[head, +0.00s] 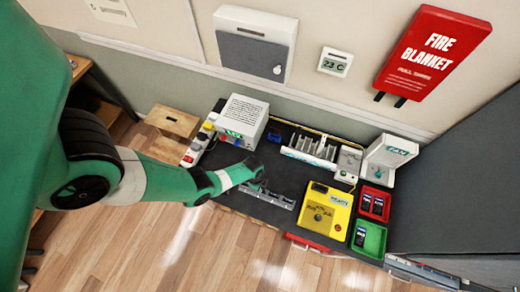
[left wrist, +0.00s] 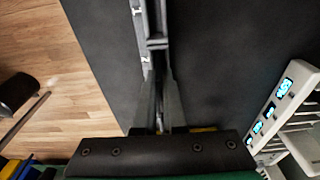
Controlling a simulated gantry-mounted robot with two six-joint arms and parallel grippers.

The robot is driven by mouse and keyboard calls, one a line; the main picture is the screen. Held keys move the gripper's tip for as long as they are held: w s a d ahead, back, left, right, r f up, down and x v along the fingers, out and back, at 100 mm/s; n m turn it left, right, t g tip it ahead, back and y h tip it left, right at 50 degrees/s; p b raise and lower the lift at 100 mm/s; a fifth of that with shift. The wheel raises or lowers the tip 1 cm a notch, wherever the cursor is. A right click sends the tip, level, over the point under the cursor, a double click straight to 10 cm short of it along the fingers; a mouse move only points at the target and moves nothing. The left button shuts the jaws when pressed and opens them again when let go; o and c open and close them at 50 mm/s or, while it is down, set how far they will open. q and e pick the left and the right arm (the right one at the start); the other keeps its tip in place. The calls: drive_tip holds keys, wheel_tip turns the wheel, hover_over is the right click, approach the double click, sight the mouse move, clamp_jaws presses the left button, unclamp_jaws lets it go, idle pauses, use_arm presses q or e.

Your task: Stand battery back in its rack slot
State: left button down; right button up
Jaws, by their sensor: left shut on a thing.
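My left gripper (head: 262,186) is low over the front part of the dark table. In the left wrist view its two fingers (left wrist: 160,105) are close together on a thin thing, taken as the battery; most of it is hidden between them. A narrow grey slotted strip (head: 280,200) lies along the table's front edge, right by the fingertips; it also shows in the left wrist view (left wrist: 157,42). A white finned rack (head: 312,150) stands farther back, and its front with lit cyan displays shows in the left wrist view (left wrist: 270,112). My right gripper is not in view.
A yellow tester (head: 326,211) stands right of the strip. Red (head: 387,204) and green (head: 382,237) trays hold phones at the right. A white printed box (head: 242,117) stands at the back left. The dark table (head: 232,160) has clear room between strip and back row.

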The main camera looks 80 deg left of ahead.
use_arm(q)
drive_tip(key=shift+f, duration=0.3)
use_arm(e)
drive_tip(key=shift+f, duration=0.3)
use_arm(q)
drive_tip(key=c, duration=0.9)
unclamp_jaws()
use_arm(e)
drive_tip(key=shift+r, duration=0.1)
